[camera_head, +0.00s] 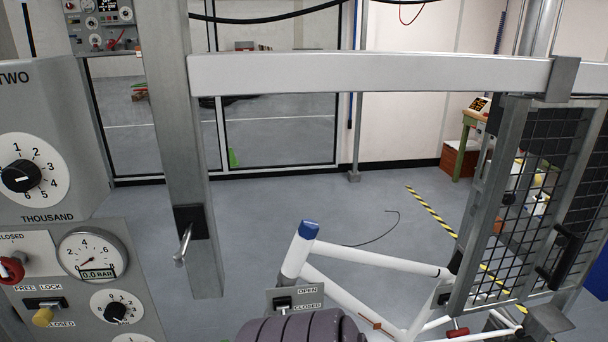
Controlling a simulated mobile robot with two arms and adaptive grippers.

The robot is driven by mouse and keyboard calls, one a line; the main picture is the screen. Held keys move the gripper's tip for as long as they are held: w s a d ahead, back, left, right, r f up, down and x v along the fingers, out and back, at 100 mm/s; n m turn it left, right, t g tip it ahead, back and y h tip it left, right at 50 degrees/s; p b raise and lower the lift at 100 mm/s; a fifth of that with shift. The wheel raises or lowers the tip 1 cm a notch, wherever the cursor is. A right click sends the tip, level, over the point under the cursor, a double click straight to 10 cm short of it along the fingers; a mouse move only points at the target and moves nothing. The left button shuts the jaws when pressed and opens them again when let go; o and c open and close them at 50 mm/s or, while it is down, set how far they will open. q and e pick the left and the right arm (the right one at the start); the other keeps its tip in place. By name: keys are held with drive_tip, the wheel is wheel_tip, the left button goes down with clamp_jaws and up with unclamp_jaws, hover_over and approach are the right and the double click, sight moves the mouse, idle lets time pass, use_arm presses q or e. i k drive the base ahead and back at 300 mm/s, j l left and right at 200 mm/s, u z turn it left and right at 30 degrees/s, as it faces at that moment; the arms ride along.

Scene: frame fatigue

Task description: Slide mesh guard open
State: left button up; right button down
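The mesh guard (532,190) stands at the right of the camera_head view. It is black wire mesh in a grey metal frame, hanging below a horizontal rail (375,74). A black handle (559,256) is on its right part. Wide clear space lies between the guard and the grey post (182,150) at left, with a white bicycle frame (375,258) showing low in that space. Neither of my grippers is in view.
A control panel (70,250) with dials, a gauge and switches fills the left side. The post carries a small metal latch lever (184,244). A dark ribbed part (303,329) is at bottom centre; I cannot tell what it is. Open floor lies behind.

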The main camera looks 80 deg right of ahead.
sight(564, 73)
drive_tip(key=z, duration=4.2)
drive_tip(key=j+z, duration=0.15)
